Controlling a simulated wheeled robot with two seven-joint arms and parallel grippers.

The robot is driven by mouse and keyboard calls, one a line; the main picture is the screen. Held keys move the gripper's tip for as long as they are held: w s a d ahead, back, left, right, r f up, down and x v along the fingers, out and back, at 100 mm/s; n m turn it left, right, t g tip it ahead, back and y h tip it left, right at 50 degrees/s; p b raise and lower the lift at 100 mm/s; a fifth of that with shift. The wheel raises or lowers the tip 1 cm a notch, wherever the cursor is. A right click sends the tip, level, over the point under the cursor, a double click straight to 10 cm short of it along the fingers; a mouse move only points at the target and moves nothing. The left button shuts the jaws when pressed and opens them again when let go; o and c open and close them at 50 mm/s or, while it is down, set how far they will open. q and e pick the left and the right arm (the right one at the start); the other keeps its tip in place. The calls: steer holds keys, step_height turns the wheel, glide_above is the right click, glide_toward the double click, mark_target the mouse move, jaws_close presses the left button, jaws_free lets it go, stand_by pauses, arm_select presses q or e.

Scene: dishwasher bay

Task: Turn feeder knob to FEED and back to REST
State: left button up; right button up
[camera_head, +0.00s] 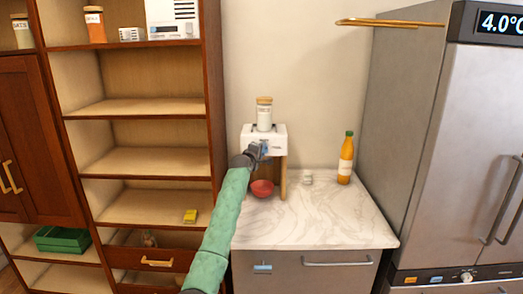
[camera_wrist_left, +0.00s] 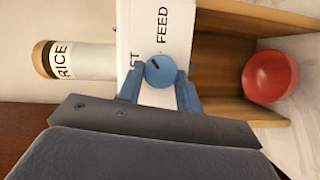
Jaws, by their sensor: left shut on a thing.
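The white feeder (camera_head: 278,136) stands on the marble counter; its front, with the black word FEED, also shows in the left wrist view (camera_wrist_left: 178,35). The round blue knob (camera_wrist_left: 160,71) has a short dark mark slanting to the picture's upper left, between FEED and a partly hidden label ending in T. My left gripper (camera_wrist_left: 159,84) has its two blue fingers on either side of the knob and is shut on it. In the head view, my left gripper (camera_head: 259,150) is at the feeder's front and hides the knob's detail. My right gripper is not in view.
A jar marked RICE (camera_wrist_left: 75,60) sits on top of the feeder. A red bowl (camera_head: 262,188) stands below the feeder's front. Open shelves (camera_head: 140,107) are at the left, a steel fridge (camera_head: 450,140) at the right.

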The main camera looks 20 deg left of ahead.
arm_select(q)
steer(key=m+g+y, duration=0.1)
steer(key=m, duration=0.2)
steer(key=m+g+p, duration=0.1)
steer(key=m, duration=0.1)
steer(key=shift+d+r+m+g+y+p, duration=0.2)
steer(key=shift+m+g+y+p, duration=0.1)
steer(key=shift+m+y, duration=0.1)
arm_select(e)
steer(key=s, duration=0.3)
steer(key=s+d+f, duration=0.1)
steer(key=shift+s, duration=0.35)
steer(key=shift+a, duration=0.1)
arm_select(q)
steer(key=o, duration=1)
steer(key=shift+w, duration=0.1)
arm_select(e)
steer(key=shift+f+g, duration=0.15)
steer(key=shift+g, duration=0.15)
